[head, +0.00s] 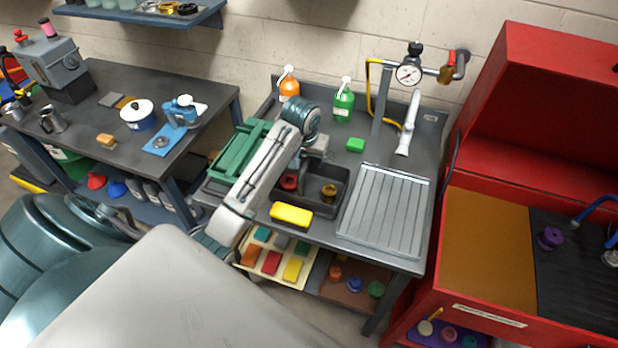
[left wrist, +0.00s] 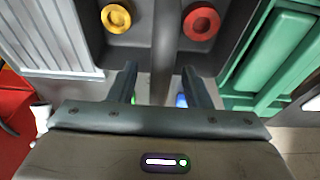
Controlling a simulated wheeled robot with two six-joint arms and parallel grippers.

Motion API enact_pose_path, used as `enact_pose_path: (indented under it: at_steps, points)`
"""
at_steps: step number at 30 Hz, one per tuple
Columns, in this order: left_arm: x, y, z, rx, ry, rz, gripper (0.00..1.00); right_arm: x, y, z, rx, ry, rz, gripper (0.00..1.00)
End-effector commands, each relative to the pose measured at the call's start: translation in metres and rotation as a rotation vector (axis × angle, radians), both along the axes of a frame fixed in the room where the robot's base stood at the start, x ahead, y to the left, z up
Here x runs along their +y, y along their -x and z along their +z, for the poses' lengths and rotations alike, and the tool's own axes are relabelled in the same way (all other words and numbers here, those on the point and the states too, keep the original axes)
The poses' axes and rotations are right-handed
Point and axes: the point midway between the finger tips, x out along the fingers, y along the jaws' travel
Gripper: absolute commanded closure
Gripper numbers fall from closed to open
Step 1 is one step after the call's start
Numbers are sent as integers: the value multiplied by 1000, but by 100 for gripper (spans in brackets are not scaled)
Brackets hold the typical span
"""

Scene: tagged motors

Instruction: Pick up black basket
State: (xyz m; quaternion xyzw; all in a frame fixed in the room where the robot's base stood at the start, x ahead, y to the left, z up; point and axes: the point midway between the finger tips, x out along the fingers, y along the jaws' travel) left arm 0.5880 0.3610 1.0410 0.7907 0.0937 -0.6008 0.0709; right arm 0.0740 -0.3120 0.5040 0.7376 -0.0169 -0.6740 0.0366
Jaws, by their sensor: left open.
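A black basket (head: 342,178), a dark rectangular tub, sits in the worktop of the middle bench. It holds a red round part (head: 289,182) and a brownish-yellow round part (head: 329,191). My left gripper (head: 313,166) is over the basket and partly hides it. In the left wrist view the gripper (left wrist: 160,88) is open, with a finger on each side of a dark grey bar (left wrist: 165,45) of the basket. The yellow part (left wrist: 116,19) and red part (left wrist: 201,21) lie on either side of that bar. I cannot tell whether the fingers touch it.
A green crate (head: 240,150) stands left of the basket, a ribbed drainboard (head: 383,212) right. A yellow sponge (head: 291,215) lies at the front edge. An orange bottle (head: 289,84), green bottle (head: 344,101) and pipe with gauge (head: 409,74) stand behind.

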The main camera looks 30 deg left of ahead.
Motion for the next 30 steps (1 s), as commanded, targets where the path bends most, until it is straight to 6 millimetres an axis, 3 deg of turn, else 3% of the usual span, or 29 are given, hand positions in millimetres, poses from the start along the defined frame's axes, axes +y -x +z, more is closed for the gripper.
enact_pose_path:
  at_steps: [5, 12, 19, 30]
  points:
    - [1, -4, -17, 2, 0, 0, 56, 6, -4, 9, -4, -6, -2, 64]
    - [1, -5, -20, 0, 0, 0, 56, 6, -9, 8, -11, -7, -2, 64]
    - [2, -5, -20, 0, 0, 0, 99, 2, -9, 9, -12, -2, -1, 64]
    - [2, -7, -13, -6, 0, 0, 100, -3, -9, 6, -12, 3, 1, 64]
